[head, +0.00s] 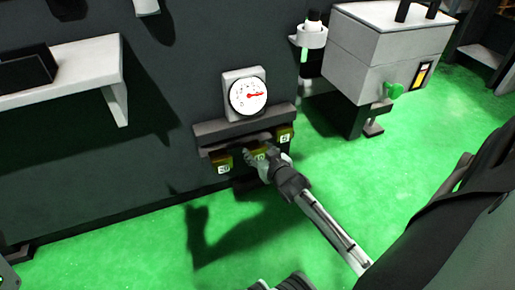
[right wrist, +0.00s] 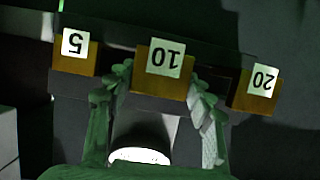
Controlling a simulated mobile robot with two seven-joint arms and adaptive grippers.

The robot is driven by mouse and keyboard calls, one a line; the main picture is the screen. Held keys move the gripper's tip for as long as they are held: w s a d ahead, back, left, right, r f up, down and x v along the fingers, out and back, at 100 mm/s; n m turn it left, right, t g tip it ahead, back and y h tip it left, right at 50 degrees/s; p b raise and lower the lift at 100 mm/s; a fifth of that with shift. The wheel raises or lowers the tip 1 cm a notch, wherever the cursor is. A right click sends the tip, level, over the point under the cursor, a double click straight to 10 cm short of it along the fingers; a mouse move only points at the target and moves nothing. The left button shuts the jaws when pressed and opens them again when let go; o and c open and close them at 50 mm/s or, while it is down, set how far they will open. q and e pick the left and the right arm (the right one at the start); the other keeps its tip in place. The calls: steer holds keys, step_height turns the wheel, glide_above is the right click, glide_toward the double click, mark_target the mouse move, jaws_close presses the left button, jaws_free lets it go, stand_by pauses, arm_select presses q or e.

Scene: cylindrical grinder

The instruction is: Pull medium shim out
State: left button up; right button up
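The medium shim (head: 257,153), a yellow block labelled 10, sits between two others under the grey ledge below the dial. It also shows in the right wrist view (right wrist: 164,80), with its label upside down. My right gripper (head: 262,160) is at this block. The block's rear is hidden. At the bottom edge of the head view a cut-off dark and grey part, possibly my left gripper (head: 284,283), shows; its fingers cannot be made out.
The shim labelled 20 (head: 221,162) and the small-numbered shim (head: 285,135), labelled 5 in the wrist view (right wrist: 75,55), flank the middle one closely. A red-needled dial (head: 248,96) stands above the ledge (head: 212,131). A white shelf (head: 95,65) is left. Green floor is free below.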

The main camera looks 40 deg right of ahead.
steer(key=o, duration=0.4)
steer(key=shift+s, duration=0.1)
steer(key=v, duration=1.2)
steer(key=shift+a, duration=0.1)
